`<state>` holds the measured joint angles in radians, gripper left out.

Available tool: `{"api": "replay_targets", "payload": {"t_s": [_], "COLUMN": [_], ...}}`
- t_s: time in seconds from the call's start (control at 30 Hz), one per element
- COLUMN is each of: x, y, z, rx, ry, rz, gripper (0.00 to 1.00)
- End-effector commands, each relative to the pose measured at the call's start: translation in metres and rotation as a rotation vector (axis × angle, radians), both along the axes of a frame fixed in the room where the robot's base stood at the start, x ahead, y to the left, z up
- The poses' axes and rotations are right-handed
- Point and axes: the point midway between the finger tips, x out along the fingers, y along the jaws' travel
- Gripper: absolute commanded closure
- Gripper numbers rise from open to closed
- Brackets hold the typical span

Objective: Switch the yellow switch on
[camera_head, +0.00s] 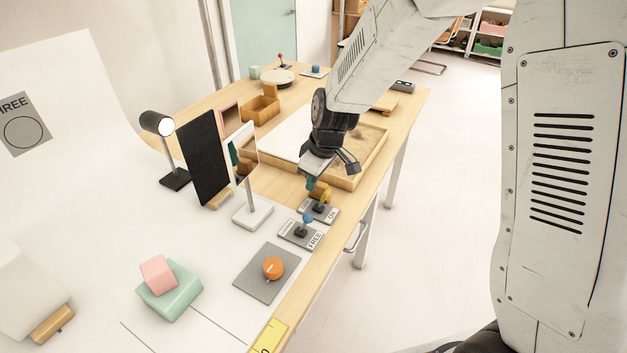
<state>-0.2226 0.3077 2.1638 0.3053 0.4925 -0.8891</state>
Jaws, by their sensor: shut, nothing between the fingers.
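The yellow switch (326,195) stands on a grey plate (331,214) near the table's right edge. Its lever has a yellow knob, and the word "ON" shows at the plate's right end. Whether the fingertips touch the knob I cannot tell. A second switch with a blue knob (307,218) stands just in front, on a plate marked "FREE".
An orange knob (273,268) on a grey plate lies nearer the camera. A white-framed stand (252,215) and a black panel (204,160) stand to the left. A sand tray (345,182) lies behind the switches. Open floor lies to the right.

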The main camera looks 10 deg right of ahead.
Motion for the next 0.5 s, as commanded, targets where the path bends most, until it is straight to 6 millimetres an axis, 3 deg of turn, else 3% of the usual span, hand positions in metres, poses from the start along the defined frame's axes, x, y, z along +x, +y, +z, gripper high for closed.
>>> {"api": "replay_targets", "payload": {"t_s": [0.27,0.5], "x": [0.019,-0.004], "y": [0.024,-0.006], "z": [0.013,0.059], "rx": [0.000,0.001], "ry": [-0.003,-0.004], "rz": [-0.005,-0.012], "gripper": [1.00,1.00]}}
